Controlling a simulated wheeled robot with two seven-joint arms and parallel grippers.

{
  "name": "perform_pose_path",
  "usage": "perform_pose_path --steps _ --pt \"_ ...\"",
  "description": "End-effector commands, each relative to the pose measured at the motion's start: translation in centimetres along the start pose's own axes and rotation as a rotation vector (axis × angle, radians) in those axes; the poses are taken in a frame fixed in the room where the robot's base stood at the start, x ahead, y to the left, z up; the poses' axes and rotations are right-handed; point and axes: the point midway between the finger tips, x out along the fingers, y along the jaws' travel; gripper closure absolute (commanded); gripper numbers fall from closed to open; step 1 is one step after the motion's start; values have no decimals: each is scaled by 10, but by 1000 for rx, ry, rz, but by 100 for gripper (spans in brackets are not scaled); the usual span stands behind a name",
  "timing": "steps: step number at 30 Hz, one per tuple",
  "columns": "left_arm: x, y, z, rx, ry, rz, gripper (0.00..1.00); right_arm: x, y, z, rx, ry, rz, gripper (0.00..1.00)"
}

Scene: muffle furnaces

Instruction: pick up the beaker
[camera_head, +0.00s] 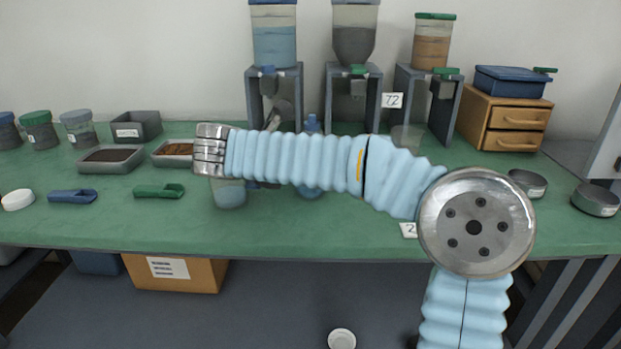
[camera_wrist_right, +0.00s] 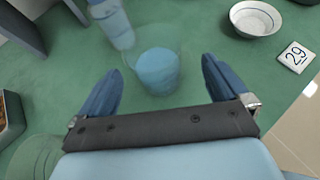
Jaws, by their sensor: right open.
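A clear beaker with blue contents (camera_head: 229,195) stands on the green bench in the head view, partly covered by my right arm. In the right wrist view the beaker (camera_wrist_right: 157,72) lies ahead, between the lines of the two blue fingers. My right gripper (camera_wrist_right: 162,66) is open, with its fingers apart on either side and nothing held. Whether the fingers reach level with the beaker is hard to tell. In the head view the fingers are not clearly visible behind the wrist. My left gripper is not in view.
A blue-tinted bottle (camera_wrist_right: 113,22) stands close beside the beaker. A white bowl (camera_wrist_right: 256,19) and a number tag (camera_wrist_right: 296,56) are on the other side. Dispenser stands (camera_head: 273,95) line the back. A green scoop (camera_head: 159,191) and a tray (camera_head: 110,159) lie left.

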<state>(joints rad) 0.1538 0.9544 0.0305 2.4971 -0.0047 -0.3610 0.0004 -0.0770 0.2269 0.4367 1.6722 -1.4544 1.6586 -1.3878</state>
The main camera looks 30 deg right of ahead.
Motion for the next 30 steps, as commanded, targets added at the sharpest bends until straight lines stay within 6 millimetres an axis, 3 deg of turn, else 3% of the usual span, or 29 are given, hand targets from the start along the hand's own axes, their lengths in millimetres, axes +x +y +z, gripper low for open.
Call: perform_pose_path --steps 10,19,30 --pt "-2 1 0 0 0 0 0 47 6 4 0 1 -4 0" --pt "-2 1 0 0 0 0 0 54 7 4 0 0 -1 0" --pt "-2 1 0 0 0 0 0 53 7 4 0 0 -1 55"
